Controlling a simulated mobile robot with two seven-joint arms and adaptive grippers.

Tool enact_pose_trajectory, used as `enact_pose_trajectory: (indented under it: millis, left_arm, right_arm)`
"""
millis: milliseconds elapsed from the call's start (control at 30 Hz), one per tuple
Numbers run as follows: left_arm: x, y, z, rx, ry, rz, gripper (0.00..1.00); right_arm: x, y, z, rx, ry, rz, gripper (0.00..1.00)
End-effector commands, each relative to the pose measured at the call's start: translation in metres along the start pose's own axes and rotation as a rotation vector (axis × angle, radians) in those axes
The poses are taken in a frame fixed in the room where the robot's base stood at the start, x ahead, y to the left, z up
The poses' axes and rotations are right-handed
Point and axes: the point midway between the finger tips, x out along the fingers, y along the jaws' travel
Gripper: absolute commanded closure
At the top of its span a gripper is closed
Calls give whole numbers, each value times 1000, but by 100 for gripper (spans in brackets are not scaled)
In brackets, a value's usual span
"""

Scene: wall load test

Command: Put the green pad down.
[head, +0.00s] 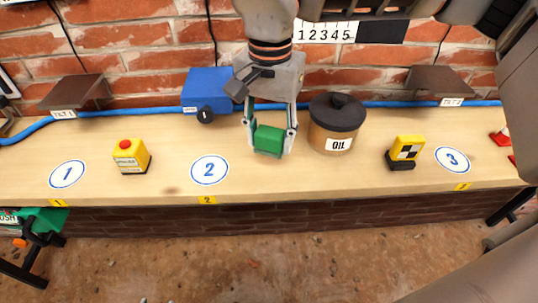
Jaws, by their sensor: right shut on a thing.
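A green pad (269,140) is held between the fingers of my right gripper (270,137), which is shut on it. The gripper points down over the wooden bench (290,181), between the circle marked 2 (209,169) and the oil pot (336,124). I cannot tell whether the pad touches the bench top or hangs just above it. My left gripper is not in view.
A yellow box with a red button (131,157) stands between circles 1 (67,174) and 2. A blue box (206,91) and a blue hose (137,112) lie along the brick wall.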

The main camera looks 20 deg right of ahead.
Motion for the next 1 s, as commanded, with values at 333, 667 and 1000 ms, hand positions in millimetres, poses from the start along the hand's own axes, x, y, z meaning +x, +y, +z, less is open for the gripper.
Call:
enact_pose_trajectory:
  millis: [333,667,1000]
  left_arm:
    - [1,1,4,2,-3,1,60]
    - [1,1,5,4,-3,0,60]
    - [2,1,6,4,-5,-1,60]
  right_arm:
    - [29,0,0,0,0,1,76]
    - [58,0,0,0,1,-1,76]
    - [61,0,0,-1,1,-1,43]
